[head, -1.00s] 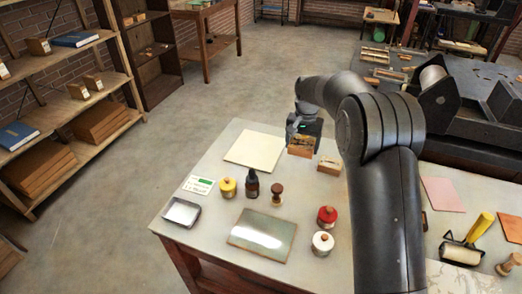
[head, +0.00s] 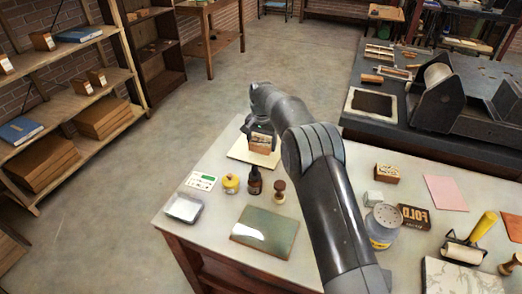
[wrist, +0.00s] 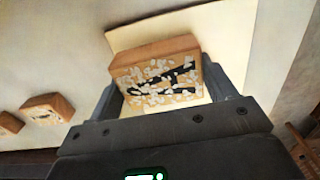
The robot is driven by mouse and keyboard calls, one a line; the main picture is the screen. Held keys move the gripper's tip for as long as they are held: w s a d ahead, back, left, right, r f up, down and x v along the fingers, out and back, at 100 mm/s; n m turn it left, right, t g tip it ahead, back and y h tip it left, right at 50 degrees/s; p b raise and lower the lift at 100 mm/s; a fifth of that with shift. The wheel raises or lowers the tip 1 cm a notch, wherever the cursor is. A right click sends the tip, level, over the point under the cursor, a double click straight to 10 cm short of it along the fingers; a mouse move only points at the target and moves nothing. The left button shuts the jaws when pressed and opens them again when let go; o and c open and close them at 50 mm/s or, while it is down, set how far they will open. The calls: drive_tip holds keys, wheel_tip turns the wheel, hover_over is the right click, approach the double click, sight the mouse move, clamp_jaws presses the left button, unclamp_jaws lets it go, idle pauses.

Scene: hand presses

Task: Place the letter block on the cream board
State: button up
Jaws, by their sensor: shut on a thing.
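My gripper (head: 261,132) is shut on a wooden block (head: 260,144) and holds it over the cream board (head: 238,153). In the wrist view the block (wrist: 158,82) sits between the two fingers (wrist: 165,98), its near face patterned in white flecks and dark shapes; I cannot read clear letters on it. The cream board (wrist: 240,40) shows behind and around the block there. I cannot tell whether the block touches the board. Another block (head: 413,217), dark and marked FOLD, stands on the table right of my arm.
Near the board are a green-and-white card (head: 202,181), a yellow jar (head: 231,184), a dark bottle (head: 254,182) and a wooden-handled stamp (head: 279,192). A metal tray (head: 184,208) and a greenish plate (head: 265,232) lie nearer. A small wooden block (head: 386,173) stands to the right.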

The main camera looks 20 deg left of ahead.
sight(261, 150)
drive_tip(key=shift+a+f, duration=0.1)
drive_tip(key=shift+f, duration=1.95)
drive_tip(key=shift+f, duration=0.2)
drive_tip(key=o, duration=1)
drive_tip(key=shift+o, duration=0.2)
drive_tip(key=shift+r, duration=0.1)
wheel_tip(261, 150, up, 12)
drive_tip(key=shift+f, duration=0.15)
drive_tip(key=shift+r, duration=0.25)
